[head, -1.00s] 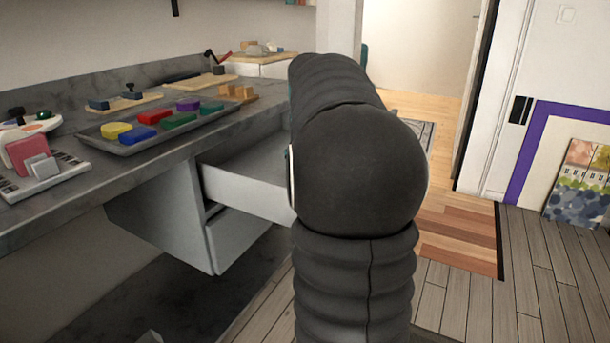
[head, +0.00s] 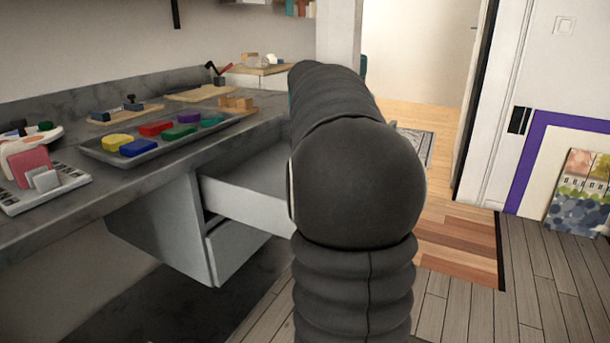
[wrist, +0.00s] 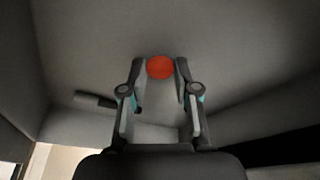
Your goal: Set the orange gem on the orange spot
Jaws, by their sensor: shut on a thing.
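In the wrist view a round, smooth orange-red piece, the orange gem (wrist: 160,68), sits between the two fingertips of my gripper (wrist: 160,76). The fingers stand a piece's width apart and touch or nearly touch its sides, so the gripper is shut on it. Grey surfaces that look like the inside of a drawer or box surround it. I cannot make out an orange spot in either view. In the head view my dark arm covers the middle and hides my gripper and the gem.
A pulled-out drawer (head: 243,204) juts from under the grey counter (head: 140,187), beside my arm. On the counter stand a tray (head: 133,160) of coloured pieces and a pink block (head: 33,166). Floor is open on the right, with a striped rug (head: 462,240).

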